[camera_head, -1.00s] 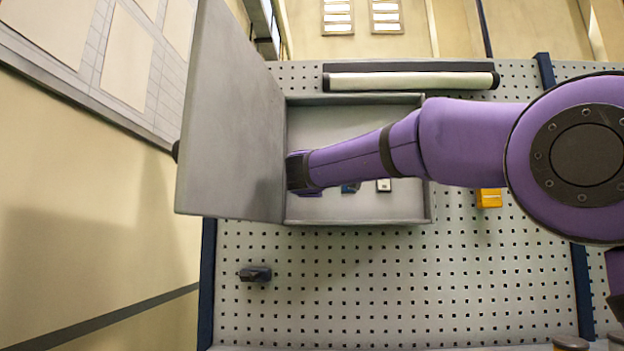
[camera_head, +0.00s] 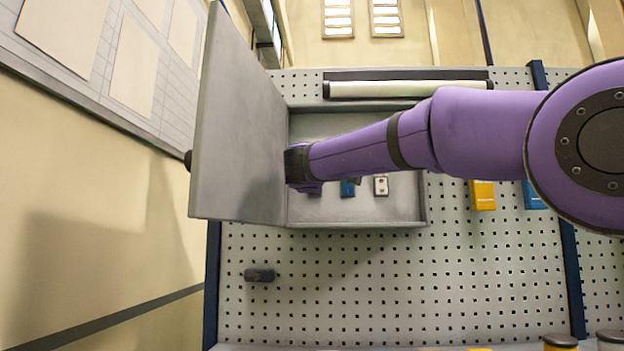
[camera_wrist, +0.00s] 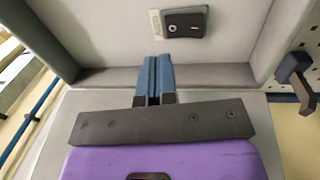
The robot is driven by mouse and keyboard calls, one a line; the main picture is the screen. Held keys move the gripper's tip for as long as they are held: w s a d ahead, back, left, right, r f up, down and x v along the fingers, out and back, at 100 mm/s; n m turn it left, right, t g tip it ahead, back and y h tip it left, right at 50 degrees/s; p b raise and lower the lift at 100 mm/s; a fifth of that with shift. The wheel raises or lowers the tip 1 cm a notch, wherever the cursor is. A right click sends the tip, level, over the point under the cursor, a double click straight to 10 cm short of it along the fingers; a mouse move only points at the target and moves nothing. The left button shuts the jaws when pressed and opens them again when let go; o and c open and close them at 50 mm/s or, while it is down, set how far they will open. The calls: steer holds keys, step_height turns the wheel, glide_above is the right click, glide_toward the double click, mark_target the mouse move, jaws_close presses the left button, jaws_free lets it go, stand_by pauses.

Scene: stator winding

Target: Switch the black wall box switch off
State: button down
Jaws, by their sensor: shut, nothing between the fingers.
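The open grey wall box (camera_head: 355,209) hangs on the pegboard, its door (camera_head: 235,130) swung out to the left. In the wrist view the black switch (camera_wrist: 186,22), a dark rocker with a round mark and a line mark, sits on the box's back panel with a pale label (camera_wrist: 155,23) beside it. In the head view I cannot make out the black switch behind my arm. My gripper (camera_wrist: 153,60) is shut and empty, its two blue fingers together. In the wrist view its tips lie just below and left of the switch; contact is not visible.
A blue switch (camera_head: 347,188) and a white switch (camera_head: 381,185) are also in the box. The box's side wall (camera_wrist: 272,40) and door lie close to my gripper. A dark peg (camera_head: 260,274) sticks out below the box, and a yellow box (camera_head: 482,195) hangs to the right.

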steer(key=s+r, duration=0.1)
steer(key=s, duration=0.7)
steer(key=shift+a, duration=0.15)
